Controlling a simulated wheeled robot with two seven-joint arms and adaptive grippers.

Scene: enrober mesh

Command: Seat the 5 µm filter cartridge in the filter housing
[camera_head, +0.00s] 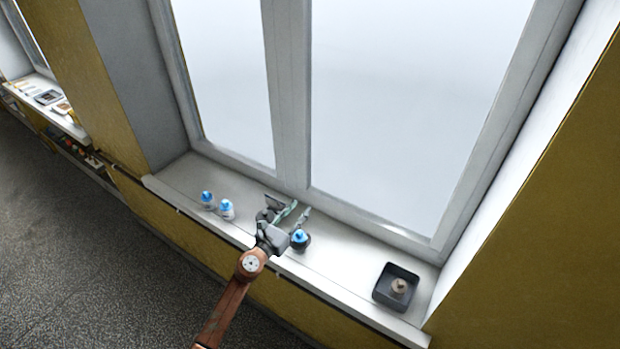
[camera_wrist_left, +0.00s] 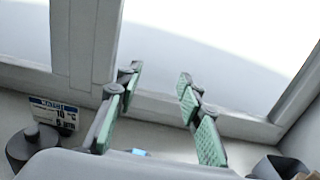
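Two blue-topped pale pieces, a left one (camera_head: 207,200) and a right one (camera_head: 227,209), stand on the window sill left of my left gripper. A third blue-topped piece (camera_head: 300,240) with a dark lower part stands just right of my gripper's body. I cannot tell which of these are cartridge or housing. My left gripper (camera_head: 298,211) is over the sill, its fingers pointing toward the window. In the left wrist view its green-padded fingers (camera_wrist_left: 158,80) are wide apart with nothing between the tips. A small blue bit (camera_wrist_left: 140,152) shows low behind the gripper body. My right gripper is out of view.
A dark square tray (camera_head: 380,293) holding a beige piece (camera_head: 399,286) is at the sill's right. The sill (camera_head: 340,268) between is clear. Window frame stands behind.

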